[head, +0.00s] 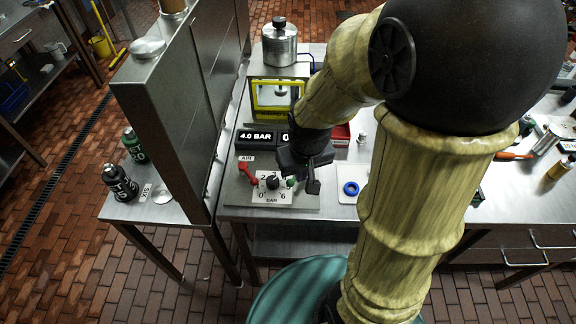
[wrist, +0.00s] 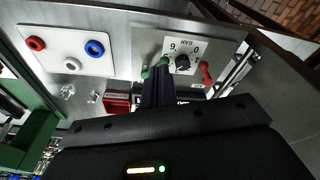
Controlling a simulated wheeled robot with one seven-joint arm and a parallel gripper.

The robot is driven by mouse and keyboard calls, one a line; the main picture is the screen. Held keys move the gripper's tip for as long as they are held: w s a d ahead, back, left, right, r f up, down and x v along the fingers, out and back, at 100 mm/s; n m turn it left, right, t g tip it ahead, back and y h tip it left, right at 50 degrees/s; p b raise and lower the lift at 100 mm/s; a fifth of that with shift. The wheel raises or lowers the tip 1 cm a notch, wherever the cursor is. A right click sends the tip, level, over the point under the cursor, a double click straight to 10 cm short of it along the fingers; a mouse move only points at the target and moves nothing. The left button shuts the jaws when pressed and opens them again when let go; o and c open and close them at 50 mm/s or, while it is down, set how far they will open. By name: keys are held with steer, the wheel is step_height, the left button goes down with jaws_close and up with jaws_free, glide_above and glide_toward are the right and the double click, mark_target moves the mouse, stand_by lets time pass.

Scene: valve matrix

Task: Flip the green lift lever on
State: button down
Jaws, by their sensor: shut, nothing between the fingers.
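The green lift lever (head: 291,182) stands at the right of the dial plate on the grey control panel, partly hidden by my gripper in the head view. It also shows in the wrist view (wrist: 162,62), where green shows on both sides of the fingertips. My gripper (head: 313,186) is shut and empty, with its fingers (wrist: 155,78) right at the lever. I cannot tell whether they touch it.
The pressure dial (head: 272,183) and red air lever (head: 247,172) sit left of the green lever. A display (head: 256,137) reads 4.0 BAR; a second is partly hidden. A white plate with a blue ring (head: 350,188) lies right. A tall steel cabinet (head: 165,95) stands left.

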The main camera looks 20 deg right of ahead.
steer(key=w+a+f+n+g+h+p, duration=0.1)
steer(key=w+a+n+g+p, duration=0.1)
steer(key=w, duration=0.7)
steer(key=w+a+f+n+g+h+p, duration=0.1)
steer(key=w+f+n+g+p, duration=0.1)
steer(key=w, duration=0.7)
steer(key=shift+a+n+g+p, duration=0.35)
steer(key=shift+n+g+p, duration=0.15)
steer(key=shift+n+p, duration=0.6)
steer(key=shift+f, duration=0.15)
steer(key=p+x, duration=0.3)
steer(key=x, duration=0.6)
steer(key=shift+s+d+p, duration=0.1)
steer(key=shift+s+p, duration=0.05)
steer(key=shift+p, duration=0.25)
steer(key=s+d+p, duration=0.1)
steer(key=s+d+f+p, duration=0.1)
steer(key=s, duration=0.1)
steer(key=shift+d+f, duration=0.1)
steer(key=shift+f, duration=0.05)
steer(key=shift+s+f, duration=0.1)
steer(key=shift+f, duration=0.1)
